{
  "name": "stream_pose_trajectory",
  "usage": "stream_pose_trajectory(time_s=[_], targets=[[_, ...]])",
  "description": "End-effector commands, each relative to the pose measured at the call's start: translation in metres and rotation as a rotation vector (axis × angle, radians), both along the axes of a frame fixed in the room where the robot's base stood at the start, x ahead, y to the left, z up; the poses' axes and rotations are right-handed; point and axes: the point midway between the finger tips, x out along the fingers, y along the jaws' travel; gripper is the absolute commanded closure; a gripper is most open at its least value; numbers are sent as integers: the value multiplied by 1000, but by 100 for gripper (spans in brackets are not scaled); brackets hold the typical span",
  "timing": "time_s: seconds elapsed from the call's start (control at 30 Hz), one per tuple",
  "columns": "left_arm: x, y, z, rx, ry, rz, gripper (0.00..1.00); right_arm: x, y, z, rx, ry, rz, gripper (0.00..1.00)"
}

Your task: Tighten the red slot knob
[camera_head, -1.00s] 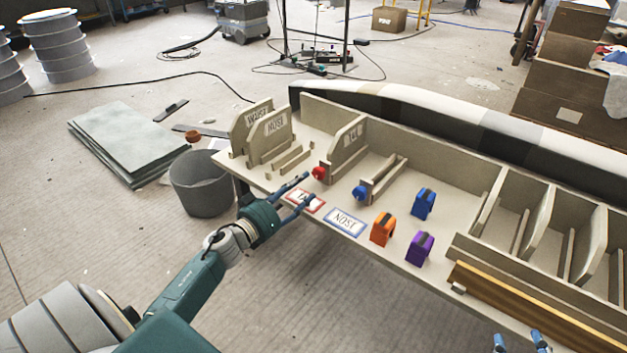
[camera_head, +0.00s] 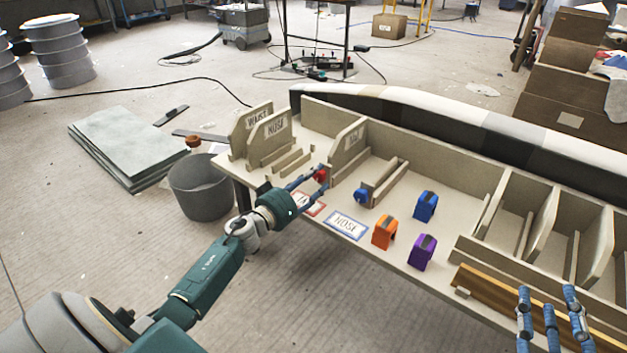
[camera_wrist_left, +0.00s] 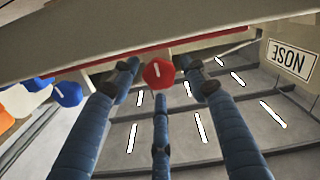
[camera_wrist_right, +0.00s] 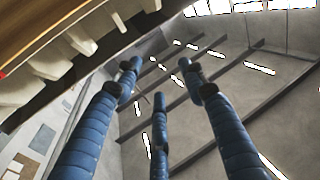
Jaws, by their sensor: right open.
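The red knob (camera_head: 321,175) sits at the front end of a slot on the bench, beside an upright labelled board. It also shows in the left wrist view (camera_wrist_left: 158,74), with a pale line on its face. My left gripper (camera_head: 318,180) reaches it from the front left. In the left wrist view its fingers (camera_wrist_left: 160,80) are spread on both sides of the knob, with small gaps visible, so it looks open. My right gripper (camera_head: 550,293) is open and empty over the bench's front right, and its spread fingers show in the right wrist view (camera_wrist_right: 160,80).
A blue knob (camera_head: 361,195) is on the neighbouring slot to the right. Orange (camera_head: 384,232), purple (camera_head: 422,252) and blue (camera_head: 426,206) blocks stand on the bench. A red-bordered card (camera_head: 311,206) lies partly behind my left gripper; a blue-bordered NOSE card (camera_head: 346,225) lies beside it.

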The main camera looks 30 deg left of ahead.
Motion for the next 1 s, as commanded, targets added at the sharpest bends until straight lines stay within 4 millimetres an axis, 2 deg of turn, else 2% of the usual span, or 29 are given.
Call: stream_pose_trajectory(time_s=[0.03, 0.17, 0.53, 0.77, 1.0], targets=[[0, 0, 0, 0, 0, 0, 69, 0, 0, 0, 0, 0, 0, 59], [0, 0, 0, 0, -1, 0, 93, 0, 0, 0, 0, 0, 0, 59], [0, 1, 2, 49, -6, 3, 94, 0, 0, -6, -8, 35, -1, 59], [0, 2, 4, 191, -18, 4, 94, -4, -7, -39, -43, 169, -12, 59], [1, 2, 4, 410, -35, 5, 94, -12, -13, -70, -77, 303, -20, 59]])
